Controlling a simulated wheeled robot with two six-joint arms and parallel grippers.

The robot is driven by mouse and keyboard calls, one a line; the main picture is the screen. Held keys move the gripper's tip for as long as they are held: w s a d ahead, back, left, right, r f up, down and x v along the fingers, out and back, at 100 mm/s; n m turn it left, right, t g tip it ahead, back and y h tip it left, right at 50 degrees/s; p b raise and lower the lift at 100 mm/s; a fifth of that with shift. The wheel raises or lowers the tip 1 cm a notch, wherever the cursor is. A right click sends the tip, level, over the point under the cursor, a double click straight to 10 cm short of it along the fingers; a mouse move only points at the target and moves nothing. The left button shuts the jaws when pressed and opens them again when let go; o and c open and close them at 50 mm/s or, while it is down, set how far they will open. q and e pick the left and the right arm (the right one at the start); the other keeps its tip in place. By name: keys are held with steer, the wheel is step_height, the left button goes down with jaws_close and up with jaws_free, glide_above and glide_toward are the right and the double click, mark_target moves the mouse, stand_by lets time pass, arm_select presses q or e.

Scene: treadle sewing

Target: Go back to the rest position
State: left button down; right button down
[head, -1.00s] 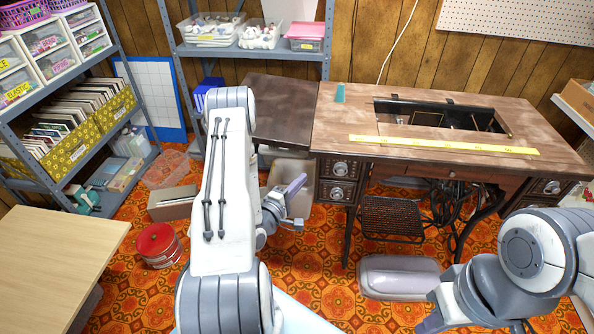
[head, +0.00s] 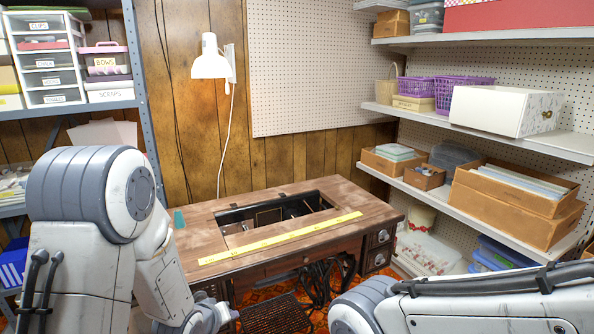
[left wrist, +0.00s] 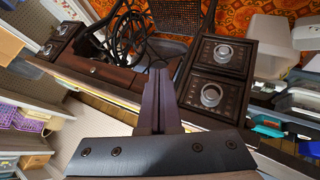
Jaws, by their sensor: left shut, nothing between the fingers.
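My left arm stands folded at the left of the head view, in front of the sewing table (head: 330,252). Little of its hand shows there, low down near the table's front left. In the left wrist view my left gripper (left wrist: 160,82) has its two fingers together with nothing between them. The table's dark drawers with round pulls (left wrist: 210,94) lie behind the fingers in that view; I see no contact. My right arm crosses the lower right corner of the head view. Its gripper is not in view.
A yellow tape measure (head: 282,238) lies along the table's front edge, and a small teal object (head: 179,218) stands at its left. Shelves with boxes (head: 525,204) line the right wall. A wall lamp (head: 211,64) hangs above. A shelving unit (head: 138,75) stands left.

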arm_select(q)
steer(key=s+d+r+m+g, duration=0.3)
steer(key=s+d+r+m, duration=0.1)
steer(key=s, duration=0.5)
steer(key=s+d+r+m+g+y, duration=0.15)
steer(key=s+d+r+m, duration=0.25)
steer(key=s, duration=0.5)
steer(key=s+d+r+m+g+h, duration=0.1)
steer(key=s+d+r+m+g, duration=0.3)
steer(key=s, duration=0.5)
step_height(320, 180, up, 19)
steer(key=s+p, duration=0.1)
steer(key=p, duration=1.7)
steer(key=shift+s+a+f+y, duration=0.2)
steer(key=shift+s+a+y, duration=0.1)
steer(key=shift+a+y, duration=0.05)
steer(key=shift+a, duration=0.1)
